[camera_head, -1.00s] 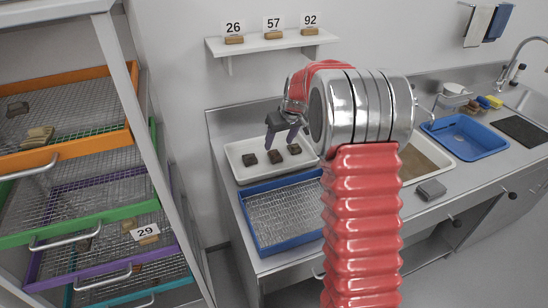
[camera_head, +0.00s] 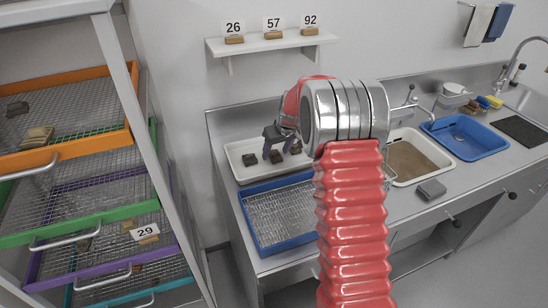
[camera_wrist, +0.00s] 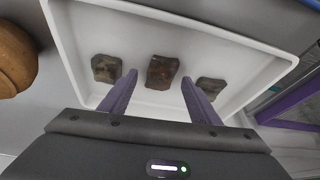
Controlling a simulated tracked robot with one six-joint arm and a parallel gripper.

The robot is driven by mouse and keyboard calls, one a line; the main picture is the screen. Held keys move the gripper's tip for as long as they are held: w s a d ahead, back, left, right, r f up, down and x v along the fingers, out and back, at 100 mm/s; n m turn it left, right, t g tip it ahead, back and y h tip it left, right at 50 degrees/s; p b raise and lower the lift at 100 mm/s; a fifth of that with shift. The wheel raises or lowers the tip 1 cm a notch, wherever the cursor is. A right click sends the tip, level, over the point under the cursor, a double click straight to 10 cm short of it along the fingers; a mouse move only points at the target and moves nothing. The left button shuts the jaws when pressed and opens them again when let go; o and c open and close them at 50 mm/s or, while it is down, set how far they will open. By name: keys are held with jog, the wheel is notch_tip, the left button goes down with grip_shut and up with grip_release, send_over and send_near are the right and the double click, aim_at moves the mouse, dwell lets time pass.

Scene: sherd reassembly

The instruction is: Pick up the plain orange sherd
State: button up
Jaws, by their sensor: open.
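Three sherds lie apart in a white tray (camera_wrist: 215,38). None looks clearly plain orange; the middle one is the reddest. My gripper (camera_wrist: 160,80) is open and empty, with its two purple fingers on either side of the middle sherd in the picture. Whether the tips reach down to it I cannot tell. In the head view my gripper (camera_head: 274,152) is over the tray.
A rounded orange-brown object (camera_wrist: 14,60) stands left of the tray in the wrist view. A blue-rimmed mesh tray (camera_head: 246,222) sits in front of the white tray. A sand-filled basin (camera_head: 412,160) and a grey block (camera_head: 431,188) are to the right. A rack of mesh drawers stands left.

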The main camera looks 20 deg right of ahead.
jog(key=shift+w+f, duration=0.1)
jog(key=shift+f, duration=0.05)
jog(key=shift+c, duration=0.6)
jog(key=c, duration=1.1)
